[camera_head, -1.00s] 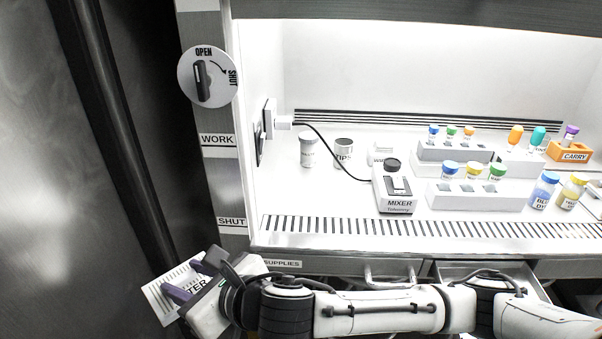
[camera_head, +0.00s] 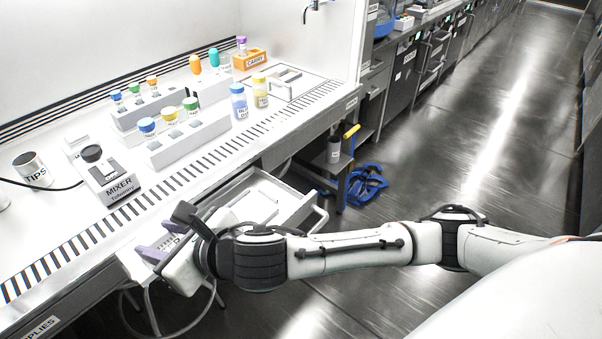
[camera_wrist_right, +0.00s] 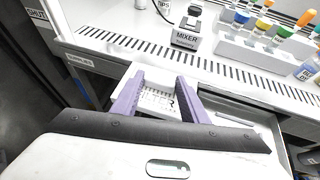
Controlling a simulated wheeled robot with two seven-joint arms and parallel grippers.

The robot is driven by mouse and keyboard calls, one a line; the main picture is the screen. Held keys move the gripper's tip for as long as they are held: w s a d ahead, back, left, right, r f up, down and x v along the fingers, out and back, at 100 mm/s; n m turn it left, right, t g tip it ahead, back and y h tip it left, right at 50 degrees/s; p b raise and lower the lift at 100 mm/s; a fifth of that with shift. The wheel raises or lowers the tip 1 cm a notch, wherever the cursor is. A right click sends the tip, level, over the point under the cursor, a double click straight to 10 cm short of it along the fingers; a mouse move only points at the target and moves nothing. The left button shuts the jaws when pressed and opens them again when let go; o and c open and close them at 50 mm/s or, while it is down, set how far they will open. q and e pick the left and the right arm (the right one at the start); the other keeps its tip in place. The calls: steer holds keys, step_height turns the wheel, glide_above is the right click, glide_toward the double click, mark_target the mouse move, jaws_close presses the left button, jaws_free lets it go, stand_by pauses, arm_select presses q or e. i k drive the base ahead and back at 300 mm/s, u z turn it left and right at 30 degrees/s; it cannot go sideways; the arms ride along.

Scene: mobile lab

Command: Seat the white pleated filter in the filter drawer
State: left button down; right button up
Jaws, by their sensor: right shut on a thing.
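My right gripper (camera_head: 160,250) is shut on the white filter (camera_head: 172,243), at the front edge of the bench. In the right wrist view the filter (camera_wrist_right: 157,99), with part of a black label, sits between the purple fingers of the right gripper (camera_wrist_right: 158,92). The fingers and wrist hide much of it. An open drawer (camera_head: 302,212) juts out below the bench, to the right of the gripper, and its tray also shows in the right wrist view (camera_wrist_right: 280,146). No label shows on this drawer. My left gripper is not in view.
The mixer (camera_head: 108,183), racks of capped vials (camera_head: 190,143) and two bottles (camera_head: 239,104) stand on the bench. The supplies drawer (camera_head: 38,328) is at lower left. A blue item (camera_head: 366,186) lies near the floor at right; the aisle floor is clear.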

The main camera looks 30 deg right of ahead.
mark_target(247, 213)
steer(key=z, duration=2.25)
steer(key=i, duration=0.7)
steer(key=u, duration=2.2)
